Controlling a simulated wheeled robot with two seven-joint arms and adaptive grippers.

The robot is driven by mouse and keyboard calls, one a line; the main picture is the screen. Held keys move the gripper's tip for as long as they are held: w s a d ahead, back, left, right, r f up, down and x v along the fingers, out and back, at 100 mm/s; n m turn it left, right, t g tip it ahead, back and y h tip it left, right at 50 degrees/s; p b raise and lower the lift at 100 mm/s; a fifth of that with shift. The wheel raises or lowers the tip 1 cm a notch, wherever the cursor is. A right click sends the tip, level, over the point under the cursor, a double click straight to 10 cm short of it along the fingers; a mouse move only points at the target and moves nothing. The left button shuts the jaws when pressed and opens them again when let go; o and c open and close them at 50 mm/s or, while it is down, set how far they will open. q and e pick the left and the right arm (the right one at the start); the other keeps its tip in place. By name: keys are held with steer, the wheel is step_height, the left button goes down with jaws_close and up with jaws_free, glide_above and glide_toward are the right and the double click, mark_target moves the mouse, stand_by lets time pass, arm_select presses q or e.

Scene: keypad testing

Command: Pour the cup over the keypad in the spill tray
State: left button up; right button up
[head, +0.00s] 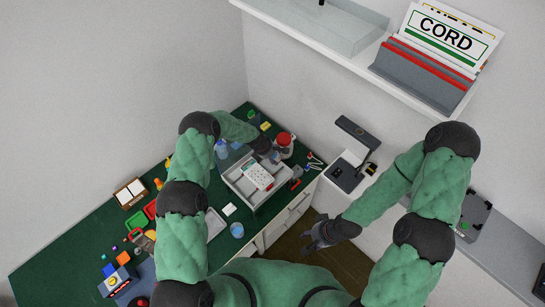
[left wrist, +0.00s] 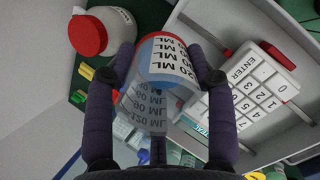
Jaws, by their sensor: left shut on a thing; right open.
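The clear cup (left wrist: 150,95), marked in ML, is between the fingers of my left gripper (left wrist: 165,80), which is shut on it. Light blue shows at the cup's upper end in the left wrist view; whether anything is flowing out cannot be told. The white keypad (left wrist: 262,88), with an ENTER key and red parts, lies in the pale grey spill tray (left wrist: 205,22). In the head view the keypad (head: 258,176) is in the tray (head: 232,181), and my left gripper (head: 274,156) is at its far right side. My right gripper (head: 318,238) is open and empty, beyond the table's edge.
A white jar with a red lid (head: 285,145) stands close behind my left gripper. A wall shelf (head: 325,55) hangs above.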

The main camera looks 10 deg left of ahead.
arm_select(q)
steer(key=shift+s+a, duration=0.1)
stand_by(0.4)
steer(key=shift+s+a+f+t+h+b, duration=0.2)
steer(key=shift+s+a+t+h+b, duration=0.1)
steer(key=shift+b, duration=1.5)
steer(key=shift+s+a+f+b, duration=0.15)
steer(key=shift+s+a+b, duration=0.2)
steer(key=shift+b, duration=2.5)
steer(key=shift+t, duration=0.3)
steer(key=shift+s+a+f+h+b, duration=0.15)
steer(key=shift+s+h+b, duration=0.15)
steer(key=shift+b, duration=2.6)
